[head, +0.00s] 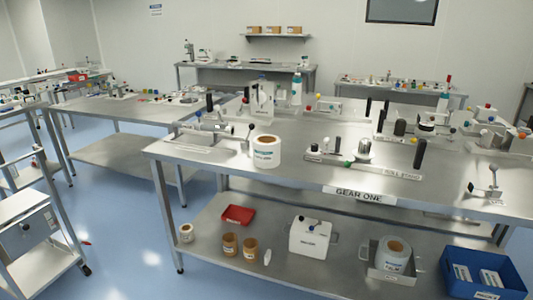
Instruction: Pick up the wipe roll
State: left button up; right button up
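A large white roll (267,155) with a tan core and a small label stands upright near the front edge of the steel table. It looks like the wipe roll, but its label is too small to read for certain. Another white roll with a tan core (395,252) sits in a metal holder on the lower shelf. Neither of my grippers shows in the head view, and nothing is seen touching the rolls.
The steel table (224,158) carries metal fixtures with knobs and handles beside and behind the roll. Its lower shelf (213,212) holds a red tray (239,214), a white box (309,240) and a blue bin (452,287).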

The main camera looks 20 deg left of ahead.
aim_at(266, 148)
jog(key=u, duration=0.5)
jog(key=i+l+u, duration=0.1)
jog(key=i+u, duration=0.25)
jog(key=i+l+u, duration=0.1)
jog(key=u, duration=0.2)
jog(key=i+l+u, duration=0.15)
jog(key=l+u, duration=0.2)
jog(key=j, duration=0.05)
